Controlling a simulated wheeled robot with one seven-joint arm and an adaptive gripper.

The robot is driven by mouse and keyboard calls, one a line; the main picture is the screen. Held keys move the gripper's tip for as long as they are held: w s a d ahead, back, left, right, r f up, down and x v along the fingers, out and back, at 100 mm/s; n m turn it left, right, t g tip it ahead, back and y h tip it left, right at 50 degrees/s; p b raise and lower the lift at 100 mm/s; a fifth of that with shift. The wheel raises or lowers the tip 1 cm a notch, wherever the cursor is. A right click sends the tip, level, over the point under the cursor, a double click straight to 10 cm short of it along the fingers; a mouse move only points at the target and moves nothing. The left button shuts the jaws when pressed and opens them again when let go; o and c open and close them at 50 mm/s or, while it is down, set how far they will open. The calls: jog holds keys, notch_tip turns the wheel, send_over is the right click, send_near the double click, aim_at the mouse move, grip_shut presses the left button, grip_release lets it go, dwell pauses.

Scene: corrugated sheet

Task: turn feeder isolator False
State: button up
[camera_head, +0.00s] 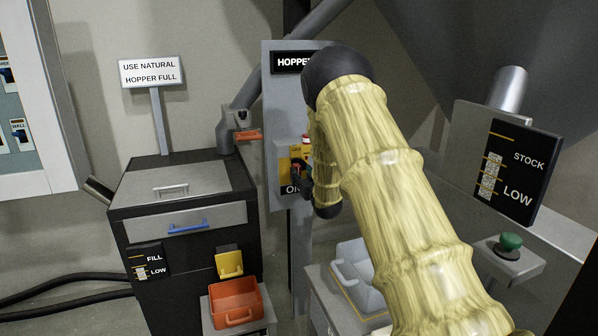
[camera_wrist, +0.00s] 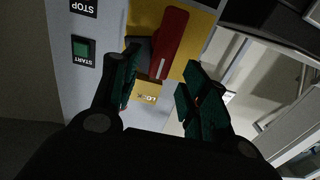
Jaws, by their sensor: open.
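The feeder isolator is a red handle (camera_wrist: 172,35) with a white line, on a yellow plate (camera_wrist: 203,30) on a grey panel. In the wrist view the handle runs slightly tilted, its lower end between my fingertips. My gripper (camera_wrist: 163,68) is open, with one dark green-padded finger on each side of the handle. I cannot tell whether either pad touches it. In the head view the yellow plate (camera_head: 283,165) is partly hidden by my gripper (camera_head: 300,178) and arm.
Green START button (camera_wrist: 82,48) and a STOP label (camera_wrist: 83,6) sit left of the plate in the wrist view. In the head view, a black cabinet (camera_head: 185,255) with an orange bin (camera_head: 240,303) stands left. A light tray (camera_head: 352,278) lies below my arm; a STOCK panel (camera_head: 515,175) stands right.

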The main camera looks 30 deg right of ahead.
aim_at(298, 171)
jog(key=shift+x, duration=1.75)
jog(key=shift+a, duration=0.1)
grip_shut()
